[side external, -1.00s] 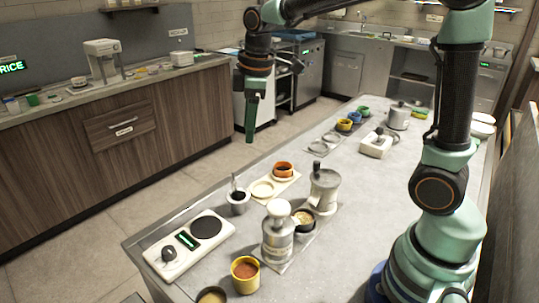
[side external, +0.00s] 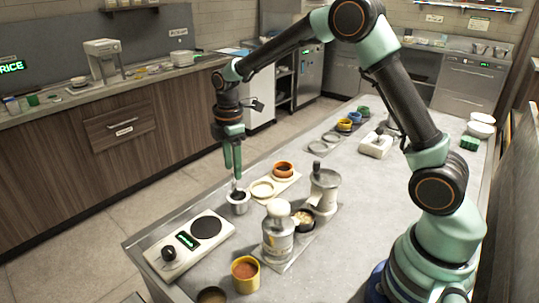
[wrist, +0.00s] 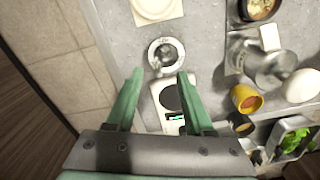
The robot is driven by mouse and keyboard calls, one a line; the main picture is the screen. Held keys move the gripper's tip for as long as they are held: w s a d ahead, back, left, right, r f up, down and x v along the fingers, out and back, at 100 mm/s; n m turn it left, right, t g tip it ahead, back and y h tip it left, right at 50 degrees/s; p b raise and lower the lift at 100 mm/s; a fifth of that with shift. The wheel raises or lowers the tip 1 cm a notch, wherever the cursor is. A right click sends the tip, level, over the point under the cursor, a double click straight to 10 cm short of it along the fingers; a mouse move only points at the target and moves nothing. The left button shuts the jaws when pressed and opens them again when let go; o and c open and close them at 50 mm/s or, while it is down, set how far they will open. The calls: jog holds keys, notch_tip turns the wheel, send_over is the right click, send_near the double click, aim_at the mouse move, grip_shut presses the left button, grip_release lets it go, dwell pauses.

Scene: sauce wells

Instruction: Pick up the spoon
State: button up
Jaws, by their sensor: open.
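The spoon (side external: 234,187) stands in a small grey metal cup (side external: 239,207), with its handle sticking up above the rim. My gripper (side external: 233,172) is above the cup, pointing down, its green fingers close over the top of the handle. In the wrist view my gripper (wrist: 160,74) is open and empty, with the two fingers apart. The cup (wrist: 179,51) shows just beyond the fingertips, and the spoon (wrist: 157,65) is a small grey shape at its near edge. The spoon's bowl is hidden in the cup.
A white hot plate (side external: 190,245) is left of the cup. A cream tray (side external: 285,188) with an orange-brown pot (side external: 283,169) is right of it. A white-topped canister (side external: 278,238) and a grey grinder (side external: 323,190) stand nearby. A yellow cup (side external: 246,275) is at the front.

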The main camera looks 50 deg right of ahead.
aim_at(235, 182)
jog(key=shift+d+f, duration=0.1)
jog(key=shift+f, duration=2.7)
grip_shut()
